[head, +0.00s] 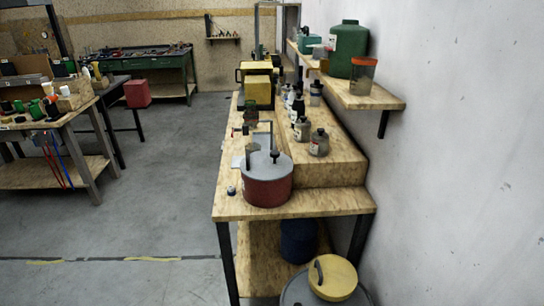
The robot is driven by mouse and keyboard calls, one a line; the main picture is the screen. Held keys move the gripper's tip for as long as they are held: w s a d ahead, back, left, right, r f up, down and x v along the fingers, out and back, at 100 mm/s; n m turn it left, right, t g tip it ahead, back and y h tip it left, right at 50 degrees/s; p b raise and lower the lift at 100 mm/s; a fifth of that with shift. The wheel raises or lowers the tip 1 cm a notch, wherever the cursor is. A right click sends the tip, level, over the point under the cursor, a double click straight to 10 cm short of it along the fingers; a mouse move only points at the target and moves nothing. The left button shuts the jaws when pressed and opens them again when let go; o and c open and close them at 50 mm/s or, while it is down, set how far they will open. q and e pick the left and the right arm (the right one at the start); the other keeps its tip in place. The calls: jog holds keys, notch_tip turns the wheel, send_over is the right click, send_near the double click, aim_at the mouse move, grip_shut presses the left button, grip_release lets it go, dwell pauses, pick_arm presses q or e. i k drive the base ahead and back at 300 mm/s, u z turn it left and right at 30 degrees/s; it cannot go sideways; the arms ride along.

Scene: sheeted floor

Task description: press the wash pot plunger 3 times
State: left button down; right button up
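The wash pot (268,190) is a round dark-red pot with a grey lid, standing upright near the front end of the wooden bench. Its plunger (275,157) is a short stem with a dark knob, sticking up from the lid. A bent upright part stands behind or at the lid's left; I cannot tell whether it belongs to the pot. Neither of my grippers is in view, and nothing touches the pot or plunger.
The bench (240,208) runs away along the white wall, with a raised step holding several bottles (319,143). A shelf (375,98) carries a green canister (347,50). A yellow-lidded drum (334,279) stands in front. The floor (150,210) to the left is clear.

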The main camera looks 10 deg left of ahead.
aim_at(274, 154)
jog(key=z, duration=3.8)
jog(key=k, duration=1.8)
jog(key=u, duration=1.85)
